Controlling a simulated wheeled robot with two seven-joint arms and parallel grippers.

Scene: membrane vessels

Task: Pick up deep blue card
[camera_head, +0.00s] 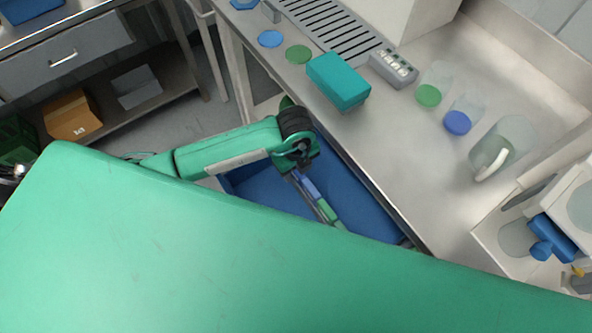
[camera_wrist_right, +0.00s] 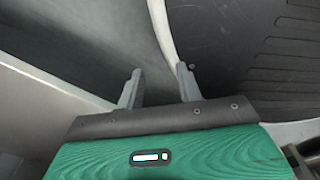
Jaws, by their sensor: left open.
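No card can be made out for certain. A narrow violet-blue piece (camera_head: 309,187) and a narrow green piece (camera_head: 327,210) lie in line over the blue bin (camera_head: 370,205), just beyond my left gripper (camera_head: 298,170). I cannot tell whether the violet-blue piece is the deep blue card. My left gripper is open at the bin, close to the violet-blue piece; its fingertips are hard to make out. My right gripper (camera_wrist_right: 160,85) is open and empty in the right wrist view, above a dark surface. It is not visible in the head view.
The steel bench (camera_head: 420,150) holds a teal box (camera_head: 338,82), blue and green discs, lidded clear vessels and a glass jug (camera_head: 503,145). A drawer bench (camera_head: 70,55) stands left. My green body covers the foreground.

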